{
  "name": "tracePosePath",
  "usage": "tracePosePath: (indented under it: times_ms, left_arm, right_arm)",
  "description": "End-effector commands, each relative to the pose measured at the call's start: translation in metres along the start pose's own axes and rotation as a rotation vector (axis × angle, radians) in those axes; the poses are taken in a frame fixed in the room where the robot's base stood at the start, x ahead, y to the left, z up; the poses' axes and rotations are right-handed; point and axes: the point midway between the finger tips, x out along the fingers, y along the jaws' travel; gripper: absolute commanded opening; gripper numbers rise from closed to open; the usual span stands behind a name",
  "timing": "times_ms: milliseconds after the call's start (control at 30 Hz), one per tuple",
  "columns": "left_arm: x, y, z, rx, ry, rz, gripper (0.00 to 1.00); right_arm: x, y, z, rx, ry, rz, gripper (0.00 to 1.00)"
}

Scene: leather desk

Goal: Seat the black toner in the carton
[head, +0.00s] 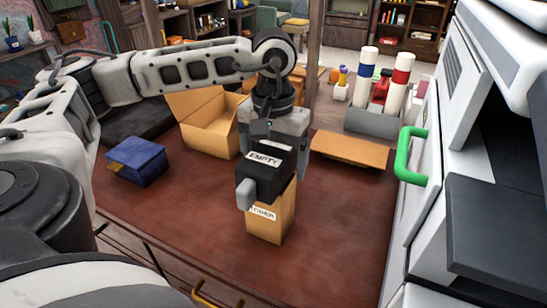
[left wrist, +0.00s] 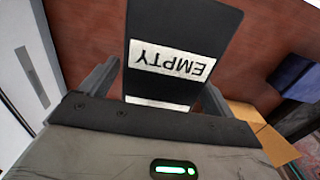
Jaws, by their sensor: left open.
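The black toner (head: 262,184), with a white label reading EMPTY, is at the top of a narrow tan carton (head: 268,222) that stands upright on the desk and has a small white label. The toner's dark face with the EMPTY label fills the middle of the left wrist view (left wrist: 182,25). My left gripper (head: 265,182) points down over the toner, open, with its fingers on either side of it. The carton's mouth is hidden, so I cannot tell how deep the toner sits. My right gripper is not in view.
An open tan box (head: 212,138) stands behind to the left, and a blue box (head: 137,162) lies at the left. A flat tan box (head: 350,149) and a grey tray (head: 372,121) with tubes are at the right. A white machine with a green handle (head: 411,155) borders the right.

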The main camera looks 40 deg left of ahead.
Motion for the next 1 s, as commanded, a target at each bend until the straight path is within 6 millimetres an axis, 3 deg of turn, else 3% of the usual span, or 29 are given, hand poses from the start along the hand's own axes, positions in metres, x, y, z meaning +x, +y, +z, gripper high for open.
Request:
tracePosePath:
  times_ms: [167, 367, 467, 767, 933, 1000]
  left_arm:
    - [0.0, 0.0, 0.0, 0.0, 0.0, 0.0, 0.89]
    - [0.0, 0.0, 0.0, 0.0, 0.0, 0.0, 0.33]
    - [-0.001, 0.0, 0.0, 0.0, 0.001, 0.001, 0.26]
    - [-0.006, 0.001, -0.001, 0.0, 0.002, 0.002, 0.26]
    - [-0.029, 0.002, -0.001, 0.002, 0.005, 0.004, 0.26]
    - [-0.044, 0.0, 0.009, 0.004, 0.006, 0.004, 0.26]
  right_arm:
    - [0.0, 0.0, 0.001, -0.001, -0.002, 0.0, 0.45]
    - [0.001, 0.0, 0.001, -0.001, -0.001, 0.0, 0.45]
    - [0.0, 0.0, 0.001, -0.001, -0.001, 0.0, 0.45]
    - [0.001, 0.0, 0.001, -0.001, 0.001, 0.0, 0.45]
    - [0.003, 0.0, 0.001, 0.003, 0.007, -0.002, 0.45]
    - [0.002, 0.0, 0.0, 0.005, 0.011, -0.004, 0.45]
